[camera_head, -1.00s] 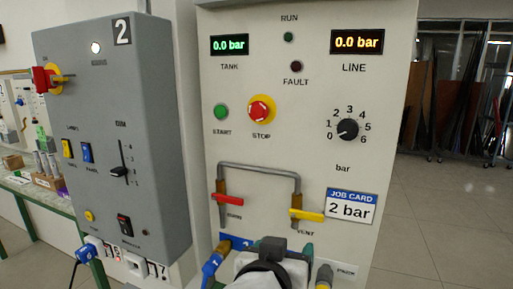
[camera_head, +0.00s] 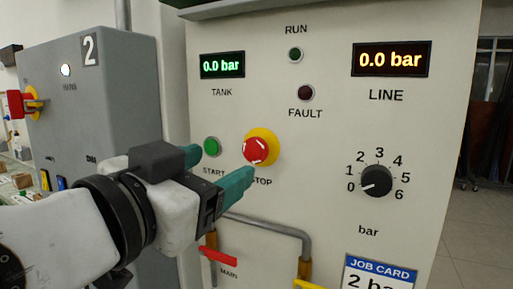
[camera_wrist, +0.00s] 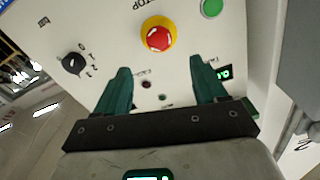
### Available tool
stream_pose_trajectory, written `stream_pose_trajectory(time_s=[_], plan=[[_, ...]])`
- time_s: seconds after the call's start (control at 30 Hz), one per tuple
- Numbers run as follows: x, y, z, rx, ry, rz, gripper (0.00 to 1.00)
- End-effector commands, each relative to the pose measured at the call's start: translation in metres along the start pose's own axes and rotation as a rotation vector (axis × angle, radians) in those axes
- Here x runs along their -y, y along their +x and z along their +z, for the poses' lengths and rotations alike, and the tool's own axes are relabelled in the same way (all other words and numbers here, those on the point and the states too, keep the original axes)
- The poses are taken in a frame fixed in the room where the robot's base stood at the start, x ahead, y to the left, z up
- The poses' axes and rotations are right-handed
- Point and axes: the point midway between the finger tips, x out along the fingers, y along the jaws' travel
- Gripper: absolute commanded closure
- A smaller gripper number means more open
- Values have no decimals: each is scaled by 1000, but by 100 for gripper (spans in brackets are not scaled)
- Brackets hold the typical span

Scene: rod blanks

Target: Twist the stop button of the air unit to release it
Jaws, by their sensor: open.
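The stop button (camera_head: 257,149) is a red mushroom knob on a yellow ring, on the pale front panel of the air unit (camera_head: 320,180). In the wrist view the stop button (camera_wrist: 158,37) lies beyond the fingertips, roughly between their lines. My gripper (camera_head: 218,165) is open and empty, with its two teal fingers apart. In the head view the fingertips are left of the button, one near the green start button (camera_head: 211,146), the other just below the stop button, over part of its label. The wrist view shows my gripper (camera_wrist: 163,70) short of the knob, with no visible contact.
The tank display (camera_head: 222,65) and line display (camera_head: 390,60) both read 0.0 bar. A black pressure dial (camera_head: 377,181) is at the right. The red main valve handle (camera_head: 218,256) and a bent pipe (camera_head: 270,226) are below my gripper. A grey cabinet (camera_head: 95,110) stands at left.

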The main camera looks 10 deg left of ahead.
Motion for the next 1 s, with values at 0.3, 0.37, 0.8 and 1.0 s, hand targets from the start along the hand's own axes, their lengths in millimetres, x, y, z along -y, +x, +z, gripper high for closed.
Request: stream_pose_trajectory(time_s=[0.3, 0.37, 0.8, 1.0], plan=[[-1, 58, -1, 2, -3, 4, 29], [-1, 68, -1, 3, -2, 3, 29], [-1, 95, 1, 2, -1, 0, 29], [-1, 95, 1, 2, -2, 0, 34]])
